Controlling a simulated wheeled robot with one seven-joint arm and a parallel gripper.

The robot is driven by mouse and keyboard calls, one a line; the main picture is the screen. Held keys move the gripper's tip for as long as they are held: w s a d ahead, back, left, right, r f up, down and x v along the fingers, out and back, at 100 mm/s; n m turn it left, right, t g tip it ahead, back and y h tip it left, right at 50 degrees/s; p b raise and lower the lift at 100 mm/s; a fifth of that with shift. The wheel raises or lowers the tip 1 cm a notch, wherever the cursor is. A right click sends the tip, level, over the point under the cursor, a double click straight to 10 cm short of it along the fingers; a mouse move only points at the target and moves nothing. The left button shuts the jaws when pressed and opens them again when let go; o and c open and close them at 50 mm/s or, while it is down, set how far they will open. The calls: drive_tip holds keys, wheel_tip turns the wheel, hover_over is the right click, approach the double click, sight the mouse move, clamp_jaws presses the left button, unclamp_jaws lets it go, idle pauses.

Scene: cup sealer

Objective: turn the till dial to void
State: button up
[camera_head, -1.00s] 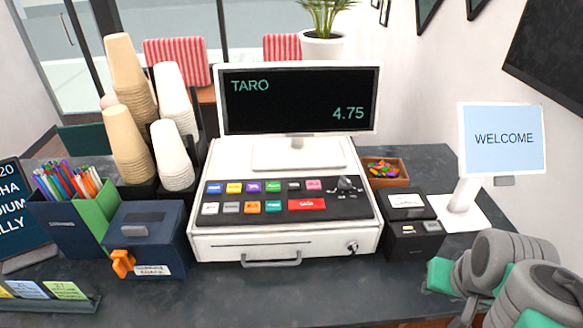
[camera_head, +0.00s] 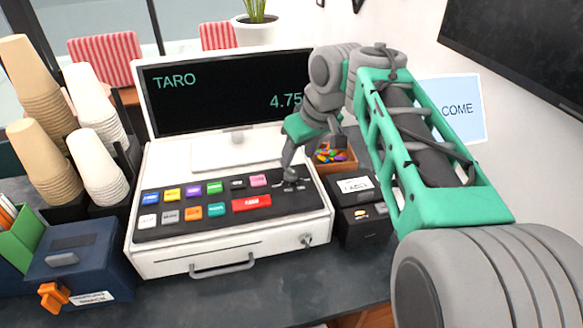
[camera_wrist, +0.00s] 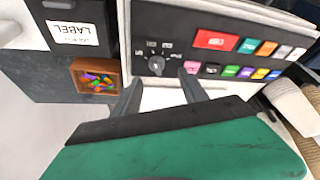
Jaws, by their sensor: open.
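The till (camera_head: 232,200) stands on the dark counter with its display reading TARO 4.75. Its dial is a dark round knob at the right end of the black key panel; in the wrist view the dial (camera_wrist: 156,64) shows clearly with small labels around it, too small to read. In the head view my gripper (camera_head: 290,165) is over the dial and partly hides it. In the wrist view my gripper (camera_wrist: 160,92) is open, its two dark fingers reaching toward the dial with nothing between them. I cannot tell whether a finger touches the dial.
A brown tray of coloured sweets (camera_head: 334,158) and a black label printer (camera_head: 358,207) stand right of the till, close to my arm. Cup stacks (camera_head: 98,165) and a blue box (camera_head: 72,265) stand on the left. The counter in front is clear.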

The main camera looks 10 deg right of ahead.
sight(291, 169)
drive_tip(key=x, duration=0.3)
drive_tip(key=w+x, duration=0.1)
drive_tip(key=x, duration=0.3)
drive_tip(key=shift+d+f+p, duration=0.1)
drive_tip(key=shift+d+p, duration=0.1)
drive_tip(key=shift+p, duration=0.15)
clamp_jaws()
